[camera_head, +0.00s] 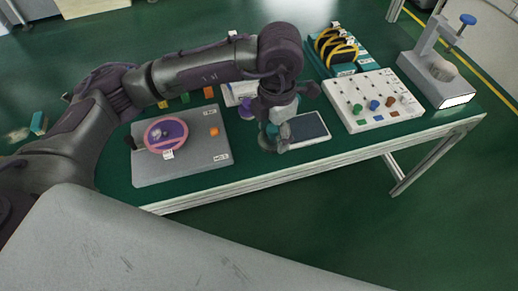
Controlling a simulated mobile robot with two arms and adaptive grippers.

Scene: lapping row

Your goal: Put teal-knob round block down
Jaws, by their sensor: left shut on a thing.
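My left gripper (278,128) comes in from the left over the table and points down. It is shut on the teal-knob round block (267,139), of which only a greyish-teal part shows at the fingers. The gripper hides most of the block, and I cannot tell whether it touches the surface below. The gripper is at the left edge of a dark rectangular pad (308,128). My right gripper is not in view.
A grey plate (190,172) with a pink-rimmed purple disc (165,132) lies to the left. A purple thing (246,107) stands behind the gripper. A white board (374,120) with coloured knobs, a teal rack (344,69) and a blue-knobbed press (437,86) stand to the right.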

